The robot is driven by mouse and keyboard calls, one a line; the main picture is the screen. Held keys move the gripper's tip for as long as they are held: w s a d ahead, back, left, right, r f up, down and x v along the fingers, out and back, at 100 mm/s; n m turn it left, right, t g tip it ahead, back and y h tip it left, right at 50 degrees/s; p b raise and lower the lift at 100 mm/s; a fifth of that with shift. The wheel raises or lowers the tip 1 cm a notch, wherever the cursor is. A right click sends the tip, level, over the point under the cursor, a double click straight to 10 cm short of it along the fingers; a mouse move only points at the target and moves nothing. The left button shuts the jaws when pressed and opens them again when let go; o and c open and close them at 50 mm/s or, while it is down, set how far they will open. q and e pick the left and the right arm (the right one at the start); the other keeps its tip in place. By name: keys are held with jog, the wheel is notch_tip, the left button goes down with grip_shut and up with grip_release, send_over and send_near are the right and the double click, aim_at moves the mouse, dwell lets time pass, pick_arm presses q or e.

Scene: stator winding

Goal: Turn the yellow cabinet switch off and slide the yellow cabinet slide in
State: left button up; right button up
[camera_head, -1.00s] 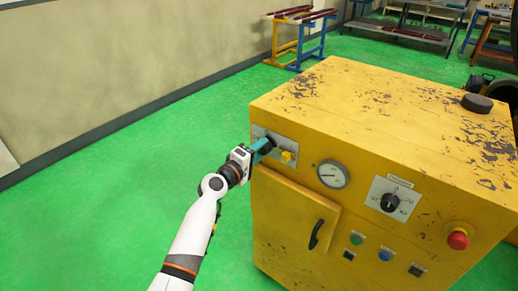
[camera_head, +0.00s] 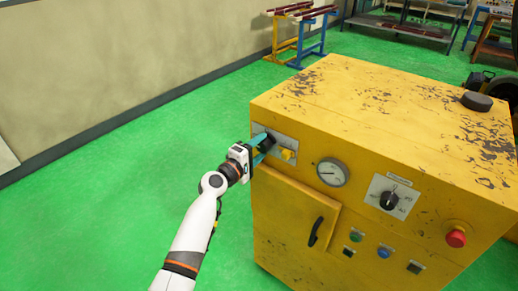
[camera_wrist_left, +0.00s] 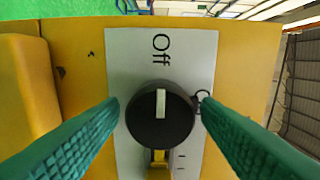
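The yellow cabinet (camera_head: 290,215) stands on the right, with a grey switch plate on its front's upper left. The black round switch (camera_head: 268,143) is on that plate; in the left wrist view the switch (camera_wrist_left: 160,115) has its white mark lined up with the word "Off". A yellow slide (camera_head: 288,155) sits beside the switch; part of this yellow piece (camera_wrist_left: 158,157) shows just below the knob in the wrist view. My left gripper (camera_head: 260,147) is at the plate, its teal fingers spread on either side of the knob, holding nothing. My right gripper is not in view.
The cabinet front also carries a gauge (camera_head: 332,172), a larger black dial (camera_head: 389,200), a red button (camera_head: 456,238) and a door handle (camera_head: 316,231). A black puck (camera_head: 477,101) lies on top. The green floor left of the cabinet is clear.

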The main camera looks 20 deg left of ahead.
pick_arm(q)
jog(key=shift+o, duration=0.2)
jog(key=shift+s, duration=0.1)
jog(key=v, duration=1.1)
jog(key=shift+s+a+b, duration=0.15)
jog(key=shift+s+b, duration=0.25)
